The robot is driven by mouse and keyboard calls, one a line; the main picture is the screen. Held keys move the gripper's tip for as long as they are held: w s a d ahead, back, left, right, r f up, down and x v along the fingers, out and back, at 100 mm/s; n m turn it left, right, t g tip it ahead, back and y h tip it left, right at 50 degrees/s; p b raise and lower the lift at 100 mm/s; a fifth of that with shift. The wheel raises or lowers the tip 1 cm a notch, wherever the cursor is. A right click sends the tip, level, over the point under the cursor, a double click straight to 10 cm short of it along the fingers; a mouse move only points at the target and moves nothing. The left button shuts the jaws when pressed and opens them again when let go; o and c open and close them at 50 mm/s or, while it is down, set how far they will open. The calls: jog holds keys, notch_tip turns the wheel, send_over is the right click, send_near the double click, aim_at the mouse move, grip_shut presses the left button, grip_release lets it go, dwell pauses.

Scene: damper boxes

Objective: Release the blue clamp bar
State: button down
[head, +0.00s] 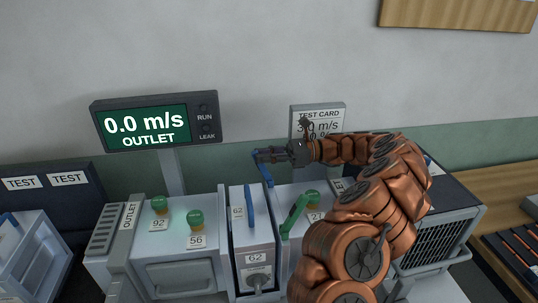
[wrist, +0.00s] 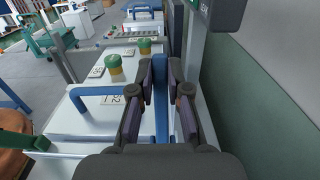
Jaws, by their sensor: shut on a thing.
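My gripper (head: 264,156) is above the back of the damper boxes, and its fingers also show in the wrist view (wrist: 161,84). It is shut on a blue clamp bar (head: 265,172). In the wrist view the bar (wrist: 161,125) runs between the two dark fingers. In the head view it stands up, slightly tilted, behind the grey box labelled 62 (head: 254,240). Its lower end is hidden behind the boxes. A separate blue handle (head: 250,206) is on top of box 62 and is apart from my gripper.
The left box (head: 180,245) carries green knobs (head: 195,218) with tags 92 and 56. A green handle (head: 294,214) stands right of box 62. A display (head: 155,122) reads 0.0 m/s OUTLET. A test card (head: 318,117) is partly behind my arm. The wall is close behind.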

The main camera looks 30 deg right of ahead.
jog(key=shift+f, duration=0.1)
jog(key=c, duration=1.1)
grip_release()
notch_tip(320, 180, up, 10)
jog(key=shift+r, duration=0.1)
jog(key=shift+c, duration=0.3)
